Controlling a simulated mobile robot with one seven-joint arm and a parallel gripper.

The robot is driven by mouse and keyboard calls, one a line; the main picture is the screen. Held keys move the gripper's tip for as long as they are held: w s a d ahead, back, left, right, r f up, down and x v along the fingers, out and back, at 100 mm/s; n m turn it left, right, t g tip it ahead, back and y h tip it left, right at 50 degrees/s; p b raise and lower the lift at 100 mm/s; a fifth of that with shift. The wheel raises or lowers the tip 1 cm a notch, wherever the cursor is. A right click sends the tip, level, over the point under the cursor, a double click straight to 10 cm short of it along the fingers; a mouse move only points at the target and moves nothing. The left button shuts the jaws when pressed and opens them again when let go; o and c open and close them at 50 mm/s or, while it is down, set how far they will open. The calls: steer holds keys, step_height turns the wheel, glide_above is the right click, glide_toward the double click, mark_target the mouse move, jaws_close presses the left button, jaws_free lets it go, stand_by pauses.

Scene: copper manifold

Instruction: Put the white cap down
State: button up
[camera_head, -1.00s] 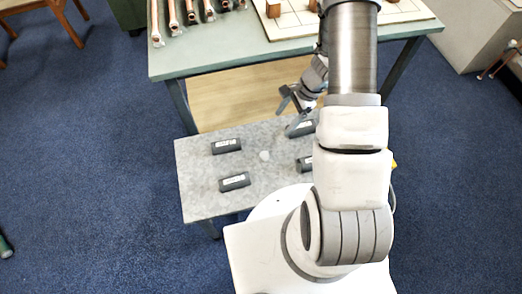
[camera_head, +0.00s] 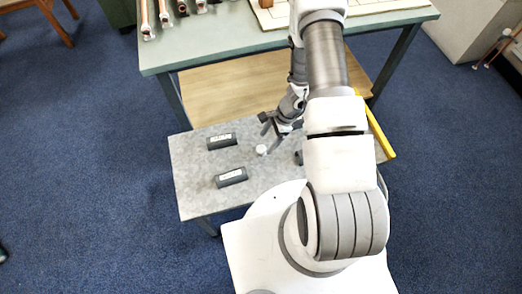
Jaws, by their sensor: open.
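A small white cap (camera_head: 261,150) rests on the grey speckled low table (camera_head: 197,202), in the gap between the dark labelled blocks. My gripper (camera_head: 268,136) is just above and to the right of the cap, with its fingers pointing down and spread apart. The fingers look empty. In this view I cannot tell whether a finger touches the cap.
Two dark labelled blocks (camera_head: 222,141) (camera_head: 231,177) lie left of the cap. Another dark block (camera_head: 299,158) is mostly hidden by my arm. The green workbench (camera_head: 200,58) with copper pipes stands behind. A yellow bar (camera_head: 377,128) shows right of my arm.

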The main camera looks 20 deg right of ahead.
mark_target(261, 148)
steer(key=b+x, duration=0.1)
steer(key=x, duration=0.4)
steer(key=shift+w+f, duration=0.15)
jaws_close()
stand_by(0.4)
